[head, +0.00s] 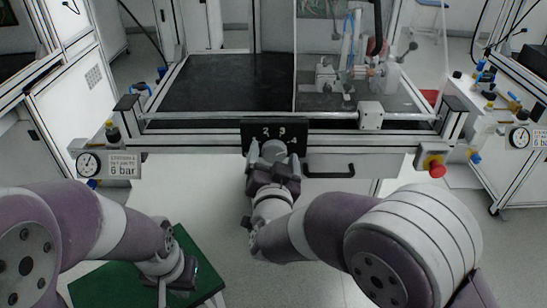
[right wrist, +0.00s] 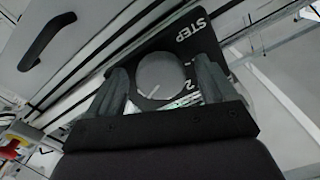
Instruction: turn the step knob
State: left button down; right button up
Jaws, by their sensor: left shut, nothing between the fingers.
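The step knob (head: 273,149) is a round grey knob on a black panel (head: 248,131) with white numbers, on the front of the test bench. The right wrist view shows the knob (right wrist: 160,74) with a pale pointer line, and the word STEP on the panel (right wrist: 205,35). My right gripper (head: 274,160) is at the panel, its fingers open on either side of the knob. In the right wrist view a narrow gap seems to show between each finger and the knob. My left gripper (head: 168,283) is shut and empty, low over a green board (head: 110,285).
A drawer handle (head: 330,171) is right of the panel. A red emergency stop button (head: 437,169) is at the bench's right corner, and a pressure gauge (head: 89,165) at its left. A white block (head: 371,115) sits on the front rail above.

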jog(key=s+p, duration=0.2)
jog(key=s, duration=1)
jog(key=shift+s, duration=0.35)
